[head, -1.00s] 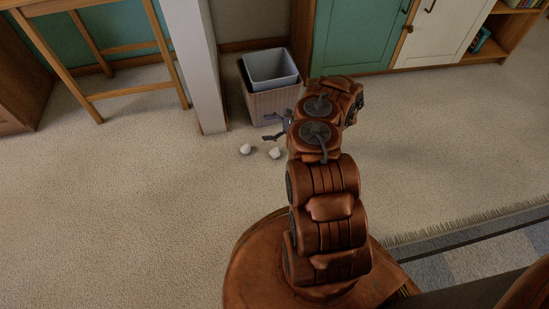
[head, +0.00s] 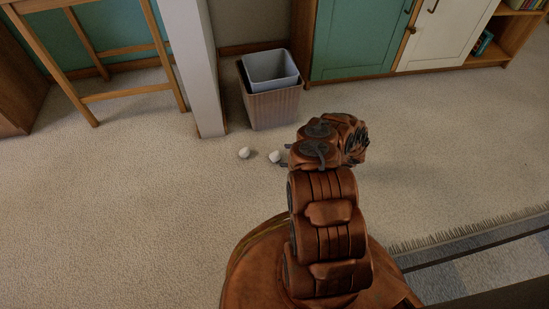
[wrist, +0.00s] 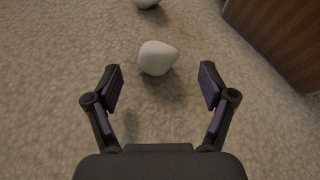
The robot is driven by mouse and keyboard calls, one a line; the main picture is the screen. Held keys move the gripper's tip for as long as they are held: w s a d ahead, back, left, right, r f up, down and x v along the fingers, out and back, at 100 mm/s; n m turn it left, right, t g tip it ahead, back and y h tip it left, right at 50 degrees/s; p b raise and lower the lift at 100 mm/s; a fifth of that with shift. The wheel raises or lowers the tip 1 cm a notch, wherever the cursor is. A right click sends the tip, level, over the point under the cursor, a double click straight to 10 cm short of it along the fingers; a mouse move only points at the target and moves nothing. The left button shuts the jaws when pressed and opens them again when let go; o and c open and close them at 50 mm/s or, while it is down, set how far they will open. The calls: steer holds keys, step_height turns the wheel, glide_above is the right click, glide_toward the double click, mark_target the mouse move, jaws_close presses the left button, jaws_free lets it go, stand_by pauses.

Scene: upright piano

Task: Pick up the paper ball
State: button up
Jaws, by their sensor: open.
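Two small white paper balls lie on the carpet in front of the bin. In the head view, one paper ball (head: 243,153) is on the left and the other paper ball (head: 274,157) is on the right, close to my gripper (head: 286,156), which is mostly hidden by my arm. In the wrist view, the nearer paper ball (wrist: 157,58) lies just beyond the fingertips, roughly midway between them, and the farther paper ball (wrist: 147,3) is cut off by the top edge. My gripper (wrist: 160,84) is open and empty.
A ribbed bin (head: 273,107) with a grey liner stands behind the balls; a brown surface (wrist: 283,40) shows at upper right in the wrist view. A pale post (head: 191,65) stands left of it. Cabinets (head: 360,40) line the back. Carpet left of the balls is clear.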

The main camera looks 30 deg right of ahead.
mark_target(279, 156)
steer(key=b+x, duration=0.1)
steer(key=x, duration=0.3)
steer(key=shift+a+f+b, duration=0.2)
steer(key=shift+a+b, duration=0.1)
steer(key=shift+b, duration=0.05)
steer(key=shift+c, duration=0.3)
steer(key=c, duration=0.7)
